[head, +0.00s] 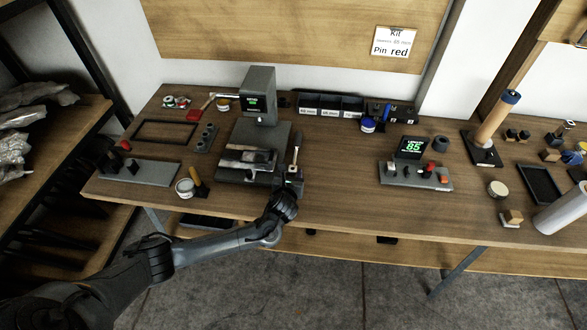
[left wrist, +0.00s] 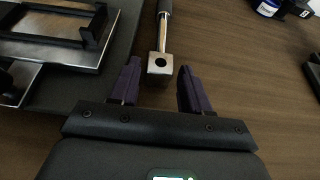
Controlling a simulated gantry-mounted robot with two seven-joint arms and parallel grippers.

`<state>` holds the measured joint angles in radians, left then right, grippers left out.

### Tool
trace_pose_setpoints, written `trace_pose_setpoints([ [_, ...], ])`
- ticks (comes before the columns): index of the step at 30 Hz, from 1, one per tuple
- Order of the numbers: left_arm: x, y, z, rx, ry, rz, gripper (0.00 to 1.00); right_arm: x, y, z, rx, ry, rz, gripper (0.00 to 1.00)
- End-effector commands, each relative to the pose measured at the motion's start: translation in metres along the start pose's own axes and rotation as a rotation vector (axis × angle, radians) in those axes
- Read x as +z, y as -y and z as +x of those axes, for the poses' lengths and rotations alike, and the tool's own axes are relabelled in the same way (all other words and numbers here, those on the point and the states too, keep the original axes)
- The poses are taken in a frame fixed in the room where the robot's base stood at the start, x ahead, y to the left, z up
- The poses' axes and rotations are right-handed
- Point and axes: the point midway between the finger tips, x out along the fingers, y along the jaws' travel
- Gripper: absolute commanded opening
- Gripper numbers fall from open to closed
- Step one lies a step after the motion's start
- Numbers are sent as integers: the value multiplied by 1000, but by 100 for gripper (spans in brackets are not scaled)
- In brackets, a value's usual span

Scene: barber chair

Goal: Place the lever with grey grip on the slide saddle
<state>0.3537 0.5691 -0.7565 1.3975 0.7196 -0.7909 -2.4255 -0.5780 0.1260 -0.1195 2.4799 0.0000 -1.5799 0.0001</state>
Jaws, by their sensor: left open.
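The lever (head: 296,152) lies beside the right edge of the press base, with its dark grip pointing away from me. In the left wrist view its square metal end with a round hole (left wrist: 160,63) is close up, and part of the grip is cut off at the top. The slide saddle appears to be the metal assembly (head: 247,158) on the dark base; its frame also shows at left in the left wrist view (left wrist: 60,50). My left gripper (head: 290,187) is open at the lever's near end, which appears between or just beyond the fingertips. My right gripper is out of view.
The grey press head (head: 258,95) stands behind the saddle. A small jar (head: 185,187) and a yellow-handled tool stand left of the base. A display panel reading 85 (head: 412,147) is to the right. The tabletop between base and panel is mostly clear.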

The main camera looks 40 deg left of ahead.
Motion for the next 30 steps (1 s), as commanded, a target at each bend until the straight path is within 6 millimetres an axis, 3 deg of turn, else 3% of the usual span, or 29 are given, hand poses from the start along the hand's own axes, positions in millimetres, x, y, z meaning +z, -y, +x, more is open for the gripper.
trace_pose_setpoints([
  [6,-1,0,22,0,0,-2,47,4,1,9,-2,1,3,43],
  [14,0,0,24,0,0,-1,47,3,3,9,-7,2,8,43],
  [24,0,0,23,0,0,0,0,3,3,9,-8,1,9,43],
  [30,1,0,23,-1,3,-2,0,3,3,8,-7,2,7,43],
])
